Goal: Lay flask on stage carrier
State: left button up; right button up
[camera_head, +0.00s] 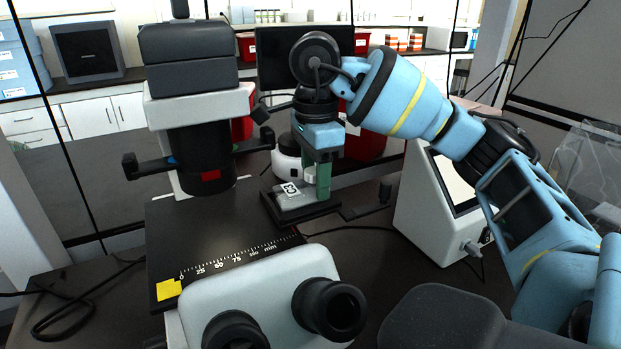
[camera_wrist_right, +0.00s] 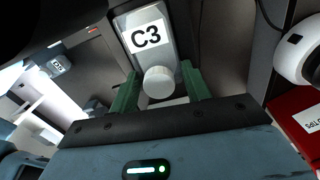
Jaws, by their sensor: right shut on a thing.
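A clear flask (camera_head: 291,194) with a white label lies flat at the black stage carrier (camera_head: 330,208), on the right side of the microscope. In the right wrist view the flask (camera_wrist_right: 150,48) shows its C3 label and its white screw cap (camera_wrist_right: 158,82) faces my gripper. My right gripper (camera_head: 318,182), with green fingers pointing down, is shut on the flask at its cap end. In the wrist view its fingers (camera_wrist_right: 160,92) stand on both sides of the cap. I cannot tell whether the flask's underside fully touches the carrier. My left gripper is not in view.
The microscope's dark stage plate (camera_head: 205,240) with a millimetre scale lies left of the carrier, its eyepieces (camera_head: 335,308) in front. A white device with a screen (camera_head: 440,205) stands right. A white round device (camera_head: 286,160) and a red bin (camera_head: 368,140) stand behind the gripper.

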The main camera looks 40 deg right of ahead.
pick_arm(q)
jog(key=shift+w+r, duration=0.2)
pick_arm(e)
jog(key=shift+r, duration=0.15)
jog(key=o, duration=1.1)
jog(key=shift+r, duration=0.1)
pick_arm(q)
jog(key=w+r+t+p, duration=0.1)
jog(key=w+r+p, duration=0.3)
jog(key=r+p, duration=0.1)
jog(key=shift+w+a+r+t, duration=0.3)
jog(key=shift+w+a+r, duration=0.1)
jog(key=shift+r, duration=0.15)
pick_arm(e)
notch_tip(320, 180, up, 12)
